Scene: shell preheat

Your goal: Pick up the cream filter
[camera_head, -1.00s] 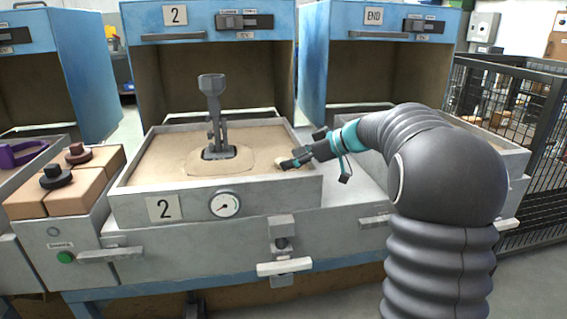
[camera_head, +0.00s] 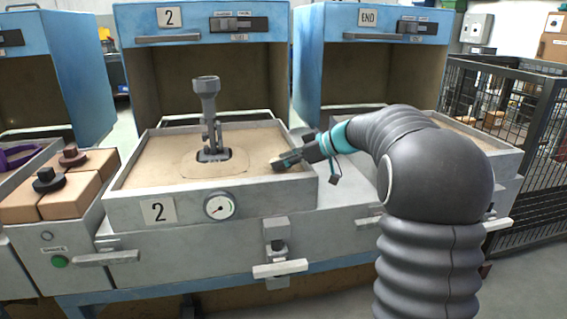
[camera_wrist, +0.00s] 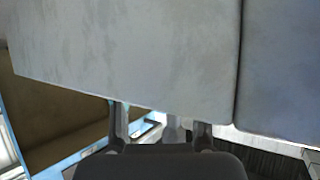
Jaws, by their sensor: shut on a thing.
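My gripper (camera_head: 276,165) is low over the right part of the sand-filled box marked 2 (camera_head: 160,211). It is shut on a small pale piece, the cream filter (camera_head: 273,159). The filter is mostly hidden by the fingers and blends with the tan sand. In the wrist view the two fingers of my gripper (camera_wrist: 162,130) stand apart, with a narrow pale grey shape between them. I cannot make out the filter's outline there. Whether it still touches the sand is unclear.
A grey funnel-topped stand (camera_head: 208,110) rises from the box's middle, left of my gripper. A blue hood (camera_head: 200,22) stands behind, another marked END (camera_head: 375,20) to its right. Brown blocks with dark knobs (camera_head: 58,185) lie left. A black mesh fence (camera_head: 490,125) bounds the right.

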